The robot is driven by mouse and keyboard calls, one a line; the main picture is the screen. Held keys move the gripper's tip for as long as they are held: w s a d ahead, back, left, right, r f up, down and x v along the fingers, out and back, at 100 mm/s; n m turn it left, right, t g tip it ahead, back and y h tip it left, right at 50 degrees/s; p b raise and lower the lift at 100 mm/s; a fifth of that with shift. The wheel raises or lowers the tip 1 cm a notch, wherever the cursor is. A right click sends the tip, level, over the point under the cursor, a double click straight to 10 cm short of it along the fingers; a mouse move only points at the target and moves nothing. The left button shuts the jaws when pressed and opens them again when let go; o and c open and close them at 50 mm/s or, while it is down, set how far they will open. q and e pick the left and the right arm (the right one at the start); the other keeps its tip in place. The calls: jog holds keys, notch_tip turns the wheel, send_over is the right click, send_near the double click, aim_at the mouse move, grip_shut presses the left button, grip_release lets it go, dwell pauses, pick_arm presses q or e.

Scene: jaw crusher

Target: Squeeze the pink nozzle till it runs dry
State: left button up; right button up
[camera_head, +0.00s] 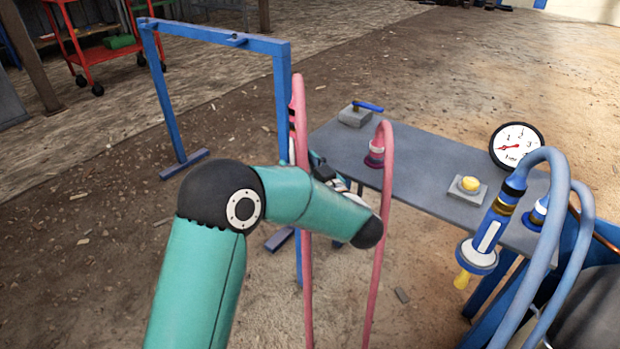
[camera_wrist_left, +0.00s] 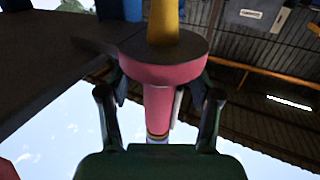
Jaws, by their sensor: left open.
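The pink nozzle (camera_wrist_left: 157,100) stands between the fingers of my left gripper (camera_wrist_left: 160,98) in the left wrist view. It has a round pink flange, a yellow tip above it in that picture and a banded end below. The fingers are open at both sides of its barrel; I cannot tell whether either touches. In the head view my left gripper (camera_head: 315,163) is by the blue frame, partly hidden by my teal arm. The pink hose (camera_head: 298,92) loops down there, its banded end showing; the nozzle is mostly hidden. My right gripper is not in view.
A grey table (camera_head: 425,165) holds a blue-handled lever block (camera_head: 356,116), a yellow button (camera_head: 470,184) and a gauge (camera_head: 517,147). A blue nozzle (camera_head: 479,256) hangs at the right. The blue frame (camera_head: 218,38) stands behind.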

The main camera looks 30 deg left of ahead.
pick_arm(q)
jog(key=shift+w+a, duration=0.2)
jog(key=shift+a, duration=0.25)
grip_shut()
grip_release()
jog(key=shift+d, duration=0.15)
